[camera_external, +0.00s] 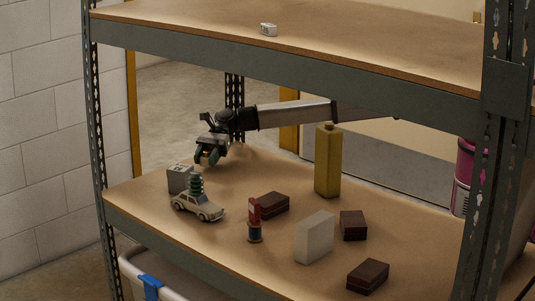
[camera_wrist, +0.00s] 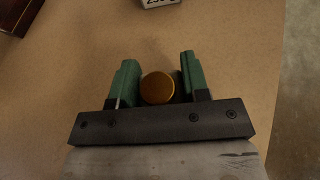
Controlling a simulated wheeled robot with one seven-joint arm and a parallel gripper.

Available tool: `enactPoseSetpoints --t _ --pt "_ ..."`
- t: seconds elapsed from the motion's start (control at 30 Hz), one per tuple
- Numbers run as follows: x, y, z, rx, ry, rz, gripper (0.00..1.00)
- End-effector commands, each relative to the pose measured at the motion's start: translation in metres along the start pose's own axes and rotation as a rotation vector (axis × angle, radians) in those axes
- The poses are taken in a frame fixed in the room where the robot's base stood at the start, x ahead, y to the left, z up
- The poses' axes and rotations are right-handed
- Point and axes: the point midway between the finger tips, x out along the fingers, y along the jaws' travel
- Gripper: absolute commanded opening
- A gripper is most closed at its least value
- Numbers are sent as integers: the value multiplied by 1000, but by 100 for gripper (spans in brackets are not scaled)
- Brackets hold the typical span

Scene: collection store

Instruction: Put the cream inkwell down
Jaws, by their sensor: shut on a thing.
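My gripper (camera_external: 208,158) is over the back left part of the lower shelf board, behind the grey block. In the wrist view its green fingers (camera_wrist: 159,88) stand on either side of a round, brass-coloured top, which I take to be the lid of the cream inkwell (camera_wrist: 157,88). The gripper is shut on it. The inkwell's body is hidden below the lid, and in the external view the fingers mostly cover it. I cannot tell whether its base touches the board.
The lower board (camera_external: 150,195) holds a grey block (camera_external: 179,178), a toy car (camera_external: 197,206) with a green coil-shaped thing behind it, a red-and-blue piece (camera_external: 254,222), a white box (camera_external: 315,237), a tall yellow container (camera_external: 328,162) and several dark brown boxes (camera_external: 353,225). An upper shelf (camera_external: 350,45) hangs above.

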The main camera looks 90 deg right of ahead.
Motion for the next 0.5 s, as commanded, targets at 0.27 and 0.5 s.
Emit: enactPoseSetpoints --t 0.27,0.5 --pt "5 0 -11 -1 -1 0 17" --pt "6 0 -14 -1 0 0 52"
